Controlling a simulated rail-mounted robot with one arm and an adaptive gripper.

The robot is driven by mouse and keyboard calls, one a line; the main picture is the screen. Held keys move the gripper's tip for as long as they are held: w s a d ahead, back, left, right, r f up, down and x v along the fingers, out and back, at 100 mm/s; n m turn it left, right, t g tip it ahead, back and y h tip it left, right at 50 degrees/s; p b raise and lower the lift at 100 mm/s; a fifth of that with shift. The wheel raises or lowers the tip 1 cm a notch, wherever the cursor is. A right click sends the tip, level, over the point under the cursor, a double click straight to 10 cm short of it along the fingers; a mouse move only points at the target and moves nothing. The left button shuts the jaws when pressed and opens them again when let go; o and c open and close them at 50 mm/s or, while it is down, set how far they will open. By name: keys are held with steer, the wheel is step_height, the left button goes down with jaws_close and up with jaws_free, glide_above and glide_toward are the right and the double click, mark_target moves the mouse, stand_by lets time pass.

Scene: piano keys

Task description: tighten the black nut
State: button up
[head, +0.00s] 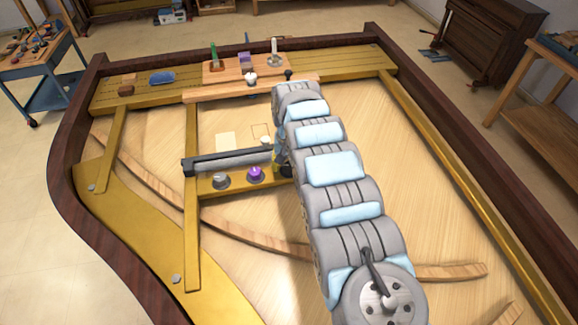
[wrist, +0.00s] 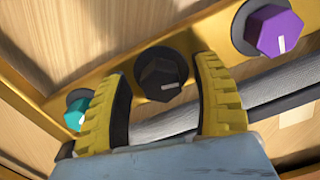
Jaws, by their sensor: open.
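The black nut (wrist: 162,75) sits on its dark round base on the yellow bar in the wrist view, with a short white mark on its lower side. My gripper (wrist: 166,72) is open, with its yellow ribbed fingers on either side of the nut. A gap shows between the nut and the right finger; the left finger is close to the base, and I cannot tell whether it touches. In the head view my arm hides the black nut, and only a bit of my yellow gripper (head: 279,163) shows.
A purple nut (wrist: 272,32) is to the right and a teal nut (wrist: 75,113) is beside my left finger. A grey nut (head: 220,180) sits left of the purple one in the head view. A grey roller (head: 230,161) runs alongside the nuts.

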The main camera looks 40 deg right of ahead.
jaws_close()
